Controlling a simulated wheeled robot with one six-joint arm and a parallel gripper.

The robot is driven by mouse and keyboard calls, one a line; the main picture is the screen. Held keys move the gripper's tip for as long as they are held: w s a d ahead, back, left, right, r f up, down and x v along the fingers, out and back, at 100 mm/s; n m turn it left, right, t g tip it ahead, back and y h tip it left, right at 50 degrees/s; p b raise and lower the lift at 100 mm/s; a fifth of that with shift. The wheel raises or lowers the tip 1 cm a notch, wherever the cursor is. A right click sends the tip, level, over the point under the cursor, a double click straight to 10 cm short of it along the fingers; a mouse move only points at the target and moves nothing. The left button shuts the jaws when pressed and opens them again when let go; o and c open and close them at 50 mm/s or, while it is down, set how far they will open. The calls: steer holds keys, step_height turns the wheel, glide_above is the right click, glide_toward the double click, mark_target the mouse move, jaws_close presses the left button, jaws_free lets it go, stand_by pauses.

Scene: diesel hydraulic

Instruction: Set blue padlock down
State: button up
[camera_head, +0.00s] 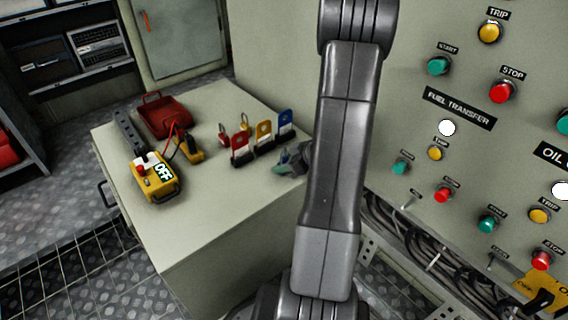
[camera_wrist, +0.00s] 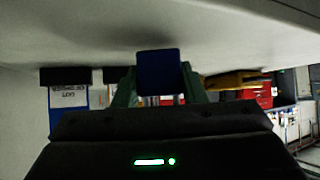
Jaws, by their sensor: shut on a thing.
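The blue padlock (camera_wrist: 158,72) is between the green fingers of my gripper (camera_wrist: 158,88) in the wrist view, which looks upside down with the pale cabinet top above. The gripper is shut on it, close to the cabinet top; I cannot tell whether the padlock touches that surface. In the head view my gripper (camera_head: 288,163) is low over the right part of the cabinet top (camera_head: 225,200), partly behind my arm. The padlock cannot be made out clearly there.
A red (camera_head: 239,150), a yellow (camera_head: 264,132) and a blue tag (camera_head: 285,121) stand on black bases just behind my gripper. Red (camera_head: 223,133) and yellow padlocks (camera_head: 244,122) stand behind them. A yellow device (camera_head: 155,180) and red case (camera_head: 163,115) are left. The cabinet's front is clear.

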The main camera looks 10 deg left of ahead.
steer(key=shift+f+b, duration=0.45)
steer(key=shift+b, duration=0.25)
steer(key=o, duration=0.9)
steer(key=shift+o, duration=0.2)
steer(key=p+v, duration=0.3)
steer(key=v, duration=1.1)
steer(key=shift+f, duration=0.15)
steer(key=b+x, duration=0.3)
steer(key=x, duration=1)
steer(key=shift+w+a+f, duration=0.1)
steer(key=shift+a+f, duration=0.05)
steer(key=shift+a, duration=0.15)
steer(key=shift+p, duration=0.3)
